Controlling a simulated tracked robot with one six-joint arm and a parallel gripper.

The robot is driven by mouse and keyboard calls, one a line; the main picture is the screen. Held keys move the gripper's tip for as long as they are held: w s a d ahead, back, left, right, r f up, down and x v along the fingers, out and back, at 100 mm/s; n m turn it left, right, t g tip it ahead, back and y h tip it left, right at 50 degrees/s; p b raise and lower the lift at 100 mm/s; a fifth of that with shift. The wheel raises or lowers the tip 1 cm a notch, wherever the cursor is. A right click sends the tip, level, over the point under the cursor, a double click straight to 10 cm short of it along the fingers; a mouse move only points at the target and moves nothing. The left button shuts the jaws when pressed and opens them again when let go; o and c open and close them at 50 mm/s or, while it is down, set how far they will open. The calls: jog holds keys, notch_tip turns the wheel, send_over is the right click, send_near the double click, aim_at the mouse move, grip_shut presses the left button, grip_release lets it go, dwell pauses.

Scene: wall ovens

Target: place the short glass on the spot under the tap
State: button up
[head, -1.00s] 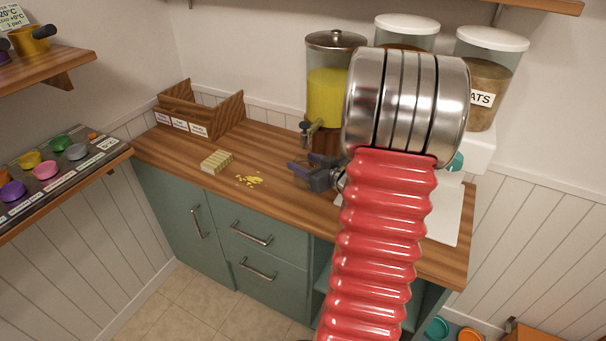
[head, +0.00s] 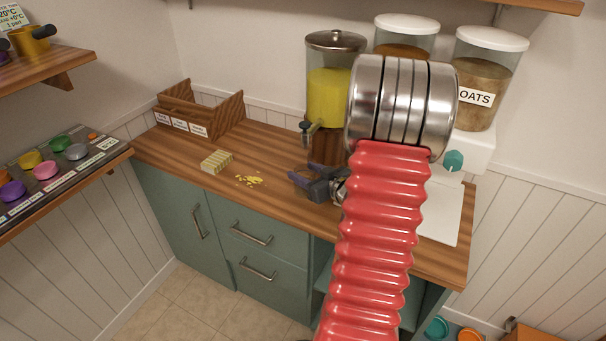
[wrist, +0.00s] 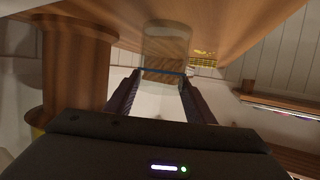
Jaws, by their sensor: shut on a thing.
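The short glass (wrist: 167,42) is clear and shows between my fingertips in the wrist view, with a blue line along its near edge. My gripper (head: 307,180) is shut on it; the fingers also show in the wrist view (wrist: 160,80). In the head view the glass is too faint to make out. The tap (head: 307,131) is on the front of a dispenser (head: 329,92) with yellow contents, standing on a round wooden base (head: 326,146). My gripper is in front of the tap and lower in the picture. The spot under the tap cannot be made out.
A striped block (head: 216,161) and yellow crumbs (head: 250,180) lie on the wooden counter (head: 275,150) left of my gripper. A wooden box (head: 205,117) stands at the back left. An oats dispenser (head: 484,88) is at the right, with a white board (head: 440,211) before it.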

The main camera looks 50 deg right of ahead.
jog(key=o, duration=1.6)
jog(key=shift+f, duration=0.1)
jog(key=shift+c, duration=0.2)
jog(key=shift+s+r, duration=0.25)
jog(key=v, duration=1.1)
jog(key=shift+s, duration=0.2)
jog(key=shift+w, duration=0.1)
